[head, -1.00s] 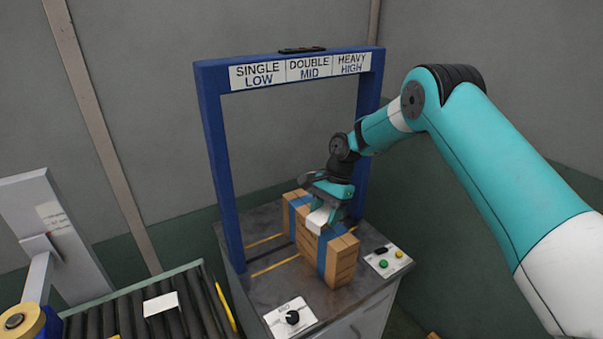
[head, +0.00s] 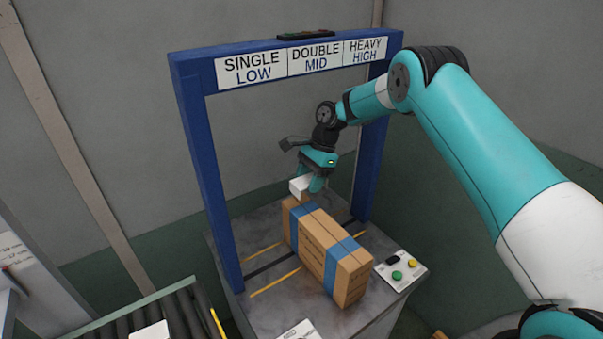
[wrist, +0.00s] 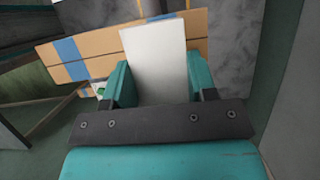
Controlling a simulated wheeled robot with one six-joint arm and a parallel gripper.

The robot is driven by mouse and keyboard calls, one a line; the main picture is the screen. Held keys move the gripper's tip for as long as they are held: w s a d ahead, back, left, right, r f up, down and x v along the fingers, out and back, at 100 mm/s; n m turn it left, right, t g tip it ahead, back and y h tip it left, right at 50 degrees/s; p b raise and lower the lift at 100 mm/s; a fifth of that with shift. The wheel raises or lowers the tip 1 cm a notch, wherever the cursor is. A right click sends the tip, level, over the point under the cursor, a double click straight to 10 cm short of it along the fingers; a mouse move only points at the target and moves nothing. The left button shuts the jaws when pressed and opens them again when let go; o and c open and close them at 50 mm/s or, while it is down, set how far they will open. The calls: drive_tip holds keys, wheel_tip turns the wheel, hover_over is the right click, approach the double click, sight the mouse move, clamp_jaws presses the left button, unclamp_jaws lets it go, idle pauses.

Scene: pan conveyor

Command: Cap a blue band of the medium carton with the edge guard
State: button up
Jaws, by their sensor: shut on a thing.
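The medium carton (head: 318,247) stands on the grey table of the blue frame, with two blue bands around it. The far band (head: 301,214) is at the carton's back end and the near band (head: 340,250) is toward its front end. My gripper (head: 309,187) is shut on the white edge guard (head: 297,188), above the carton's far end. In the wrist view the edge guard (wrist: 155,62) sits between the fingers (wrist: 158,85) and hides part of the carton (wrist: 95,58). One blue band (wrist: 69,60) shows to its left. I cannot tell whether the guard touches the carton.
The blue frame (head: 190,150) rises around the table, with a sign across its top bar. A button panel (head: 401,271) lies on the table at the carton's right. A roller conveyor (head: 185,310) is at the lower left.

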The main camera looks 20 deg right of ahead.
sight(302, 210)
drive_tip(key=shift+a, duration=0.4)
drive_tip(key=shift+a+r+p, duration=0.1)
drive_tip(key=shift+r+p, duration=0.05)
drive_tip(key=shift+p, duration=0.35)
drive_tip(key=shift+f+b, duration=1.35)
drive_tip(key=shift+f, duration=1.65)
drive_tip(key=shift+p, duration=0.5)
drive_tip(key=shift+f+b, duration=0.6)
drive_tip(key=shift+f, duration=0.35)
drive_tip(key=o, duration=1)
